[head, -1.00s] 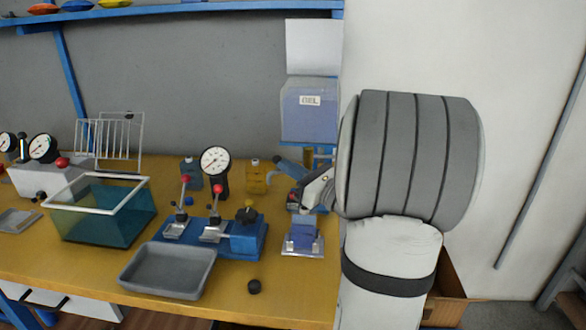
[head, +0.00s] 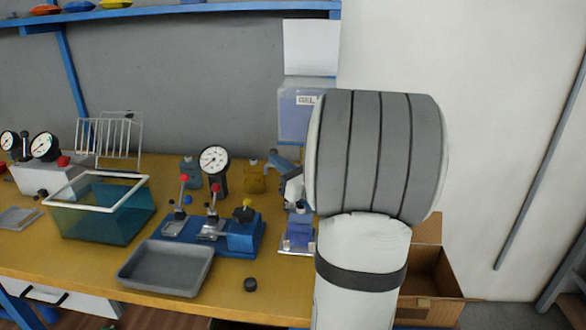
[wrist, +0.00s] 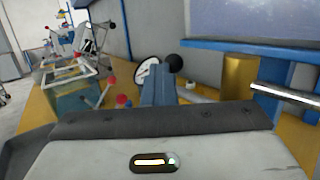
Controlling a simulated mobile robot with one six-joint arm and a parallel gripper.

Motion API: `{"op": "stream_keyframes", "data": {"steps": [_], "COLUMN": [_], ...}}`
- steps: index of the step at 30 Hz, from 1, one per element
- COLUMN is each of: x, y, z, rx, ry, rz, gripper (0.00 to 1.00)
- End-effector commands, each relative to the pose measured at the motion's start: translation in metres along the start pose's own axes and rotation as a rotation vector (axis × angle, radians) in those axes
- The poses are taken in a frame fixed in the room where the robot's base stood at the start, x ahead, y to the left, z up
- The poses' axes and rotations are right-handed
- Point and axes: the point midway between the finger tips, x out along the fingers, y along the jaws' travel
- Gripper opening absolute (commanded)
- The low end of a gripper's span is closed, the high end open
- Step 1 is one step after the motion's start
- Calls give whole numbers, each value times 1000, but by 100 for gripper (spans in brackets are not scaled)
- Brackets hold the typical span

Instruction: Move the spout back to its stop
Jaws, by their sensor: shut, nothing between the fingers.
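A translucent blue tank labelled GEL (head: 305,108) hangs on the wall at the back right of the bench. In the wrist view a brass cylinder (wrist: 239,75) stands under the tank's blue bracket, and a silver tube (wrist: 288,96), which looks like the spout, runs right from near it. My gripper (head: 273,155) points left and away over the bench, near the tank. In the wrist view its blue fingers (wrist: 159,70) are together and empty, left of the tube and apart from it. A black ball (wrist: 174,62) shows beside the fingertips; what it belongs to is unclear. My arm hides the spout in the head view.
A blue block on a clear plate (head: 297,249) stands below my gripper. The blue fixture (head: 242,238) with red-knobbed levers, a dial gauge (head: 214,160), a yellow bottle (head: 255,178) and a grey tray (head: 166,267) stand left of it. An open carton (head: 431,313) is at right.

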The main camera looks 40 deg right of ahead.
Motion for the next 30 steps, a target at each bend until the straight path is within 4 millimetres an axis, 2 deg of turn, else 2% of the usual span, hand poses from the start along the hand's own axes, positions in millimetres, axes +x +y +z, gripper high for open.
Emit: {"op": "stream_keyframes", "data": {"steps": [10, 14, 19, 24, 30], "x": [-1, -9, -33, -73, -107], "y": [-2, 2, 14, 26, 38], "z": [2, 0, -2, -2, -6], "rx": [-3, -3, -2, 0, -3], "ry": [-4, -3, -2, 0, -2], "rz": [-4, -3, 1, -1, 1], "gripper": [0, 0, 0, 0, 0]}}
